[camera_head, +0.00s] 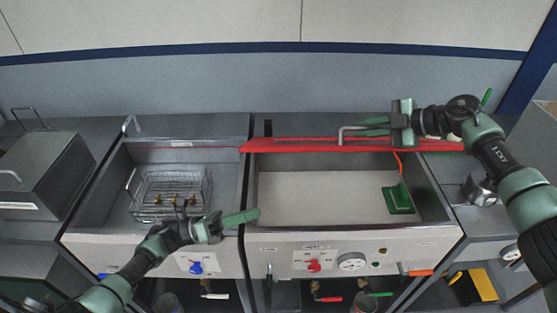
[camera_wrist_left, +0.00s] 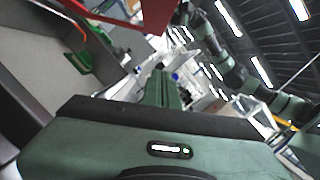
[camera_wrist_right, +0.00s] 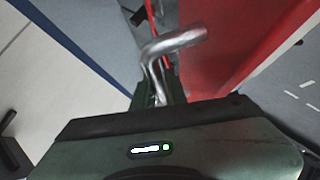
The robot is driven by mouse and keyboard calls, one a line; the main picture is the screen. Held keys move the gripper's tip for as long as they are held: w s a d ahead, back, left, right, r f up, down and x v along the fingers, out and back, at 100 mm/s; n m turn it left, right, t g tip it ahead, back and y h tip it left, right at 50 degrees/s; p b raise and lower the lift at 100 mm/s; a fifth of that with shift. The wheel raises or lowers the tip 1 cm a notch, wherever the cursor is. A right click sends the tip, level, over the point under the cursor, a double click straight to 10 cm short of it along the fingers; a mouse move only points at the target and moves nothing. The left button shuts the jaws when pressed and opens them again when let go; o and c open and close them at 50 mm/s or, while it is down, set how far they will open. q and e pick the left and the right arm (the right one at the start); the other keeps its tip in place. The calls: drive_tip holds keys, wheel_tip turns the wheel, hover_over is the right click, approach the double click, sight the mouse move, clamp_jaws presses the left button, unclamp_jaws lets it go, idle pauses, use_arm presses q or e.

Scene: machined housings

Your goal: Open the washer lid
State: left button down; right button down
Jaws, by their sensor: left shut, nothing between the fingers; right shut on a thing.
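The red washer lid (camera_head: 290,145) stands raised, nearly edge-on, along the back of the middle basin, so the basin (camera_head: 320,195) is uncovered. In the right wrist view the lid's red face (camera_wrist_right: 230,45) fills the upper right. My right gripper (camera_head: 372,128) is shut on the bent metal lid handle (camera_head: 345,131); the handle (camera_wrist_right: 175,43) rises from between its fingers. My left gripper (camera_head: 248,217) is shut and empty, over the divider between the left and middle basins. In the left wrist view the lid's edge (camera_wrist_left: 125,12) shows at the top.
A wire basket (camera_head: 172,195) with brass parts sits in the left basin. The front panel carries a red knob (camera_head: 313,265), a blue knob (camera_head: 196,267) and a gauge (camera_head: 352,261).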

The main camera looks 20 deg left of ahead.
use_arm(q)
drive_tip(key=w+a+r+m, duration=0.1)
drive_tip(key=w+a+r, duration=0.2)
drive_tip(key=r, duration=0.3)
drive_tip(key=w+d+r, duration=0.5)
drive_tip(key=w+d, duration=0.2)
drive_tip(key=shift+d+r+g, duration=0.15)
drive_tip(key=shift+d+g, duration=0.15)
drive_tip(key=shift+d, duration=0.1)
